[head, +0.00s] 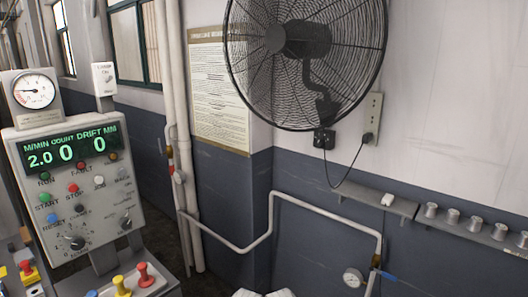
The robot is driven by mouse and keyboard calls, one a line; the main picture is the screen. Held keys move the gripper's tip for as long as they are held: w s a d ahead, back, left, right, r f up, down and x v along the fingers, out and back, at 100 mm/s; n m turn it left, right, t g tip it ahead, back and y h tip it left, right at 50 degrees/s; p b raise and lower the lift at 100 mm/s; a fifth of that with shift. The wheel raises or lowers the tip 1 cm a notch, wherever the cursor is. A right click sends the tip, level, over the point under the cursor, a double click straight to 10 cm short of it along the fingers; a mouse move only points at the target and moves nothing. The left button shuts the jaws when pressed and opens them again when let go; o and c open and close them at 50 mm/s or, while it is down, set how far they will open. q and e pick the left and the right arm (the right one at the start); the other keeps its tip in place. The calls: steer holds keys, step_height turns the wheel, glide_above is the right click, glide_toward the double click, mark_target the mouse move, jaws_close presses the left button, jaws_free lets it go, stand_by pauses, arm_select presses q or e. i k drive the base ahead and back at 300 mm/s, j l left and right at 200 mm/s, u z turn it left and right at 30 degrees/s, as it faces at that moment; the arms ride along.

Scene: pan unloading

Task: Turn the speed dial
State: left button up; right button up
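A grey control panel (110,196) stands at the left. Its lower face has a large dark knob (76,242) with a tick scale around it and a smaller dark knob (126,222) to the right. The small lettering by the knobs is too blurred to tell for certain which is the speed dial. The green display (68,153) above reads 2.0 under M/MIN, 0 under COUNT and 0 under DRIFT MM.
Start (44,198), stop (73,187) and reset (52,217) buttons sit above the large knob. Red and yellow plungers (122,286) stand below the panel. A round gauge (34,91) tops it. Pipes (250,247) and a wall fan (305,60) are to the right.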

mark_target(77, 243)
steer(key=u, duration=1.25)
